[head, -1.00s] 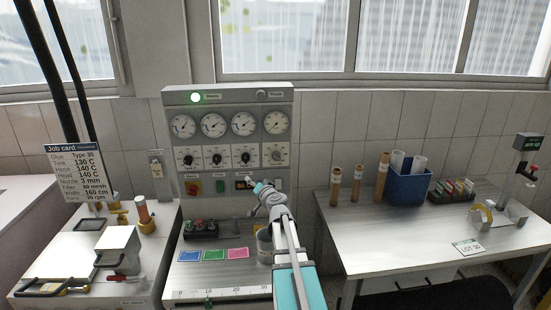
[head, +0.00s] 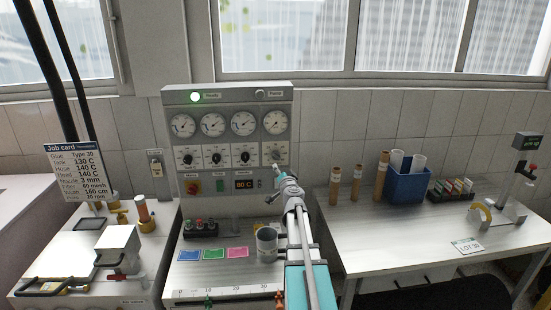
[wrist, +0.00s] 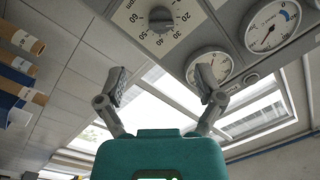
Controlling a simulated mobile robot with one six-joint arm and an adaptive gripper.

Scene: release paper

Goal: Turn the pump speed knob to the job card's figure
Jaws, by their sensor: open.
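A grey knob on a numbered dial (head: 276,155), rightmost in the panel's knob row, shows just above my gripper (head: 279,172). In the wrist view this knob (wrist: 161,18) sits at the top, its scale showing figures from 20 to 60. I cannot tell its pointer setting. My gripper (wrist: 162,78) is open and empty, its fingers apart and short of the knob in the picture. The knob's name plate is not readable.
Gauges (head: 243,123) line the panel above the knobs. A red button (head: 193,187) and a display (head: 244,184) sit below. A grey mug (head: 267,244) stands on the bench beside my arm. A blue bin (head: 409,184) and brown tubes (head: 356,184) stand on the right table.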

